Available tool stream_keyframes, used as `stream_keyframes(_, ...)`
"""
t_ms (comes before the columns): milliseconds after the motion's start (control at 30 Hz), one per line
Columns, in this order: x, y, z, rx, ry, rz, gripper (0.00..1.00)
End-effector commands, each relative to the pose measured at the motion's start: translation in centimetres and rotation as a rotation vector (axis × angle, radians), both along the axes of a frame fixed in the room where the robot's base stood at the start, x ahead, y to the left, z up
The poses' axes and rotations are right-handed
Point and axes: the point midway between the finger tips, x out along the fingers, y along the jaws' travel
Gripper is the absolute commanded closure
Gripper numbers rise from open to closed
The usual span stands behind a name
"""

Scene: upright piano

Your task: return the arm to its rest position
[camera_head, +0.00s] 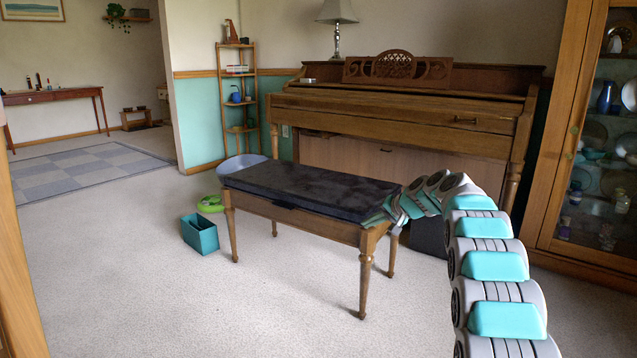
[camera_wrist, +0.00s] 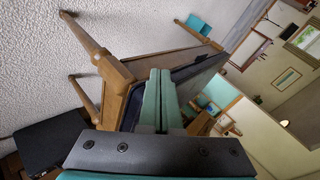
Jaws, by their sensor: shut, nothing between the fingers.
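My arm rises from the lower right in the head view, arches over, and ends at my gripper (camera_head: 374,219) by the right end of the piano bench (camera_head: 290,186). In the wrist view my gripper (camera_wrist: 160,78) has its two green fingers together with nothing between them. The bench (camera_wrist: 122,76) fills the space behind the fingers there, tilted in the picture. I cannot tell whether the fingers touch the bench.
The upright piano (camera_head: 400,155) stands behind the bench, and a glass cabinet (camera_head: 548,220) is at the right. A teal bin (camera_head: 200,235) and a green round item (camera_head: 210,204) lie on the floor left of the bench. Carpet at the front left is clear.

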Motion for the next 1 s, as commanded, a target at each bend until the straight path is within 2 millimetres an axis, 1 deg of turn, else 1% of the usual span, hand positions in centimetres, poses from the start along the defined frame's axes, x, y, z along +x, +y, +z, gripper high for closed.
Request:
stream_keyframes(33, -1.4, 0.5, 0.4, -0.023, 0.022, 0.006, 1.00)
stream_keyframes(100, -3.3, 0.9, 0.8, -0.056, 0.051, 0.013, 1.00)
stream_keyframes(267, -8.3, 1.7, 1.0, -0.129, 0.127, 0.030, 1.00)
stream_keyframes(300, -9.6, 1.9, 1.3, -0.145, 0.141, 0.035, 1.00)
stream_keyframes(467, -15.5, 2.5, 1.3, -0.213, 0.216, 0.059, 1.00)
stream_keyframes(633, -22.2, 3.0, 1.4, -0.282, 0.286, 0.089, 1.00)
stream_keyframes(767, -27.7, 3.3, 1.1, -0.333, 0.344, 0.118, 1.00)
stream_keyframes(800, -29.5, 3.4, 0.9, -0.348, 0.362, 0.128, 1.00)
stream_keyframes(867, -32.1, 3.5, 0.8, -0.372, 0.386, 0.143, 1.00)
stream_keyframes(900, -34.0, 3.5, 0.5, -0.388, 0.405, 0.154, 1.00)
stream_keyframes(967, -36.6, 3.6, 0.4, -0.412, 0.427, 0.170, 1.00)
stream_keyframes(1000, -38.5, 3.5, 0.0, -0.428, 0.446, 0.182, 1.00)
